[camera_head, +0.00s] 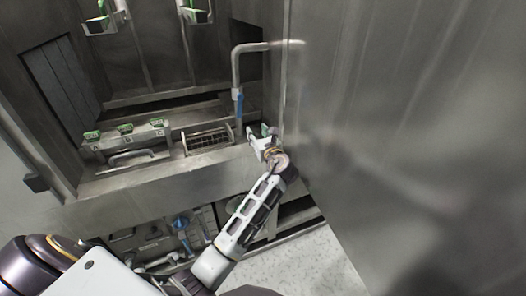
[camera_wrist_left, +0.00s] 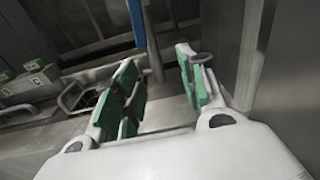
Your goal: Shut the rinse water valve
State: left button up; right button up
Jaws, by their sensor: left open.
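A bent grey pipe (camera_head: 236,66) rises from the washer's front ledge and turns right at the top. A blue part (camera_head: 238,103), which looks like a valve lever, lies along its upright run; I cannot tell for sure that it is the rinse water valve. The blue part also shows at the top of the left wrist view (camera_wrist_left: 137,22). My left gripper (camera_head: 262,139) is open, at the ledge just right of and below the blue part. In the left wrist view its green-padded fingers (camera_wrist_left: 158,85) stand apart, with the pipe's lower end beyond them. My right gripper is not in view.
A large steel panel (camera_head: 400,110) stands close on the right. Green-labelled blocks (camera_head: 125,128) and a handle (camera_head: 132,157) sit left on the ledge, near a slotted basket (camera_head: 208,140). Below are pipework and a blue fitting (camera_head: 181,222). Pale floor (camera_head: 300,265) shows below.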

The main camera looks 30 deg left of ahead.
pick_arm(q)
notch_tip(320, 180, down, 8)
jog(key=w+d+h, duration=0.1)
jog(key=h, duration=0.1)
jog(key=shift+d+f+p, duration=0.25)
jog(key=shift+p, duration=0.15)
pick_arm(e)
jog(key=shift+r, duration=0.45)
pick_arm(q)
jog(key=shift+w, duration=0.1)
